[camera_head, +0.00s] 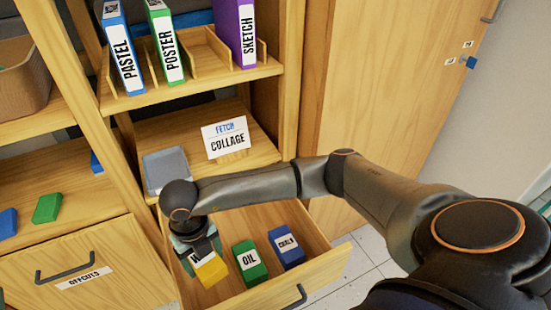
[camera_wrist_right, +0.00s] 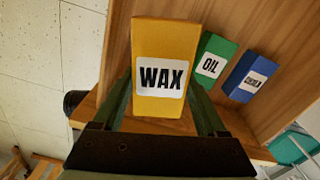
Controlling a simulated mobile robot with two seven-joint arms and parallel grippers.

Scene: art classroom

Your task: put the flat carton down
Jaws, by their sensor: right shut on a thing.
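A yellow carton labelled WAX (camera_head: 211,271) is held by my right gripper (camera_head: 196,245), at the left part of the open drawer (camera_head: 325,268). In the right wrist view the carton (camera_wrist_right: 163,45) stands between the two green fingers of the gripper (camera_wrist_right: 162,108), its label facing the camera. I cannot tell whether its underside touches the drawer floor. A green OIL carton (camera_head: 250,265) and a blue CHALK carton (camera_head: 287,248) are in the drawer to its right; they also show in the wrist view. My left gripper is not in view.
Above the drawer, a shelf holds a grey tray (camera_head: 166,168) and a FETCH COLLAGE card (camera_head: 227,138). Boxes labelled PASTEL (camera_head: 124,50), POSTER (camera_head: 166,45) and SKETCH (camera_head: 247,35) stand higher. A closed OFFCUTS drawer (camera_head: 120,262) is at left.

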